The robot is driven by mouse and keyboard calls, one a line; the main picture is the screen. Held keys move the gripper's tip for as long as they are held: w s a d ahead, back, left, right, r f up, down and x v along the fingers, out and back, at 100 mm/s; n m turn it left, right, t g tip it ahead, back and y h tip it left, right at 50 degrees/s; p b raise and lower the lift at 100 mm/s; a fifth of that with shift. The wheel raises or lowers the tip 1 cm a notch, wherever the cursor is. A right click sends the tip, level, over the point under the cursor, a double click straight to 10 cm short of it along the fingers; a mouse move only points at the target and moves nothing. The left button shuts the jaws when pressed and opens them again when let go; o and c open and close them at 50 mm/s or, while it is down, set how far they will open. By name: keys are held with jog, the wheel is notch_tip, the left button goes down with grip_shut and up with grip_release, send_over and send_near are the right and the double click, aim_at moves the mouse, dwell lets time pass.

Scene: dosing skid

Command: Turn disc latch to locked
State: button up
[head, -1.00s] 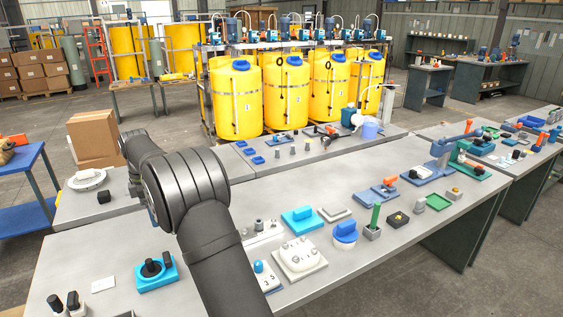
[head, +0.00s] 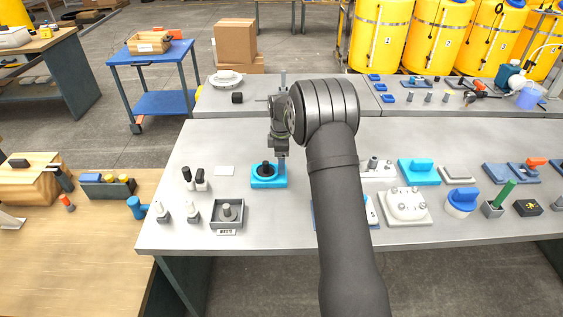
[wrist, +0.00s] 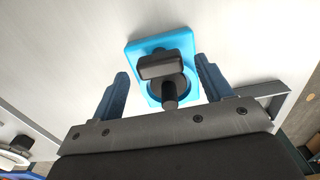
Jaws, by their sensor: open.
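The disc latch appears to be the cyan base plate (head: 258,183) with a round black disc and a raised black grip (head: 265,168) on the grey bench. In the wrist view, the cyan plate (wrist: 135,55) lies beyond my gripper (wrist: 163,82), with the black grip block (wrist: 162,66) between the two blue fingers in the picture. The fingers are open, with a visible gap on each side of the block. In the head view, my gripper (head: 282,155) points down at the latch and partly covers its right side. No lock marking is legible.
A light-blue fixture (head: 418,172) and a white plate (head: 405,222) are to the right. Bare bench surrounds the latch's front and back.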

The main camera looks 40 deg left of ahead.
jog(key=shift+f, duration=0.7)
jog(key=c, duration=1)
